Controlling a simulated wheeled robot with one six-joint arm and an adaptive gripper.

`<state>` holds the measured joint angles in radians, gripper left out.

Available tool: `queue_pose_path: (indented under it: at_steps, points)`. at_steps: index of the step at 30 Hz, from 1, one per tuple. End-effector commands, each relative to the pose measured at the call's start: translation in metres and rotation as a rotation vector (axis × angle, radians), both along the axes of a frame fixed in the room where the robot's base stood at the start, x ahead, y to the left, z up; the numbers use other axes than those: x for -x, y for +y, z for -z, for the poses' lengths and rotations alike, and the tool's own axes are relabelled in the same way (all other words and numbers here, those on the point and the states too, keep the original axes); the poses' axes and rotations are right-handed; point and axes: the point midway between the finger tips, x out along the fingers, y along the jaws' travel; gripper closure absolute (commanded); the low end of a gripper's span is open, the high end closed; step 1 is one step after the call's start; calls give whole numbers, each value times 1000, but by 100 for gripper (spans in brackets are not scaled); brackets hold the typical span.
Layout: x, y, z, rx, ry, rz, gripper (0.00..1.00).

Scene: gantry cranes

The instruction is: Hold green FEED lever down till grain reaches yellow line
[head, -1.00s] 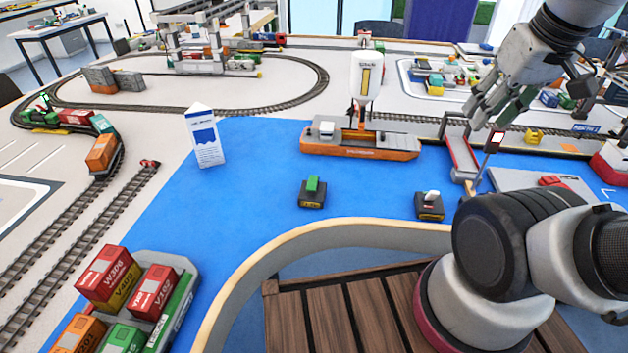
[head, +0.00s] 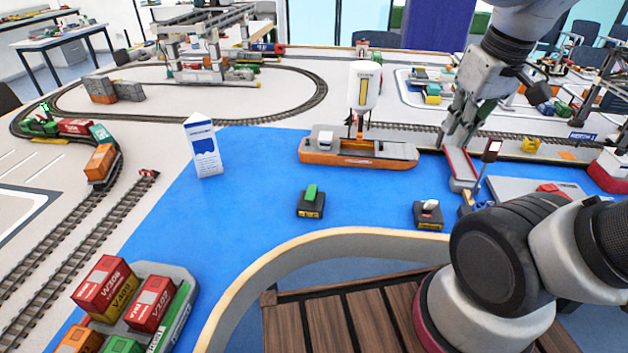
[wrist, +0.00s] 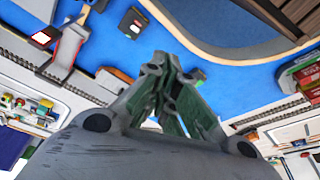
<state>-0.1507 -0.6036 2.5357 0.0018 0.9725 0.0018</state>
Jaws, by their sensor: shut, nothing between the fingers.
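The green lever (head: 311,192) stands on a small black box with a yellow label (head: 311,211), on the blue surface at mid-picture in the head view. The label is too small to read. A white hopper (head: 375,92) with a yellow vertical strip (head: 363,93) stands behind an orange and grey ship (head: 345,160). I cannot make out a grain level or a separate line. My gripper (head: 452,140) is shut and empty, to the right of the ship and well apart from the green lever. Its closed fingers show in the wrist view (wrist: 158,68).
A second black box with a white lever (head: 428,211) stands right of the green one. A red and grey chute (head: 461,166) and a small post sign (head: 491,151) stand near my gripper. A white triangular card (head: 205,148) is at the left. Blue surface between is clear.

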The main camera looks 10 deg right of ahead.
Motion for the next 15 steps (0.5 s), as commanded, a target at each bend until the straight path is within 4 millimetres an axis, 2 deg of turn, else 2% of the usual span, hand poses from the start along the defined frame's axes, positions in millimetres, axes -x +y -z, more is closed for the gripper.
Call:
queue_pose_path:
  at_steps: [8,15]
  points:
    - [-59,75,35,58,193,-269,100]
    - [-106,157,79,121,286,-573,100]
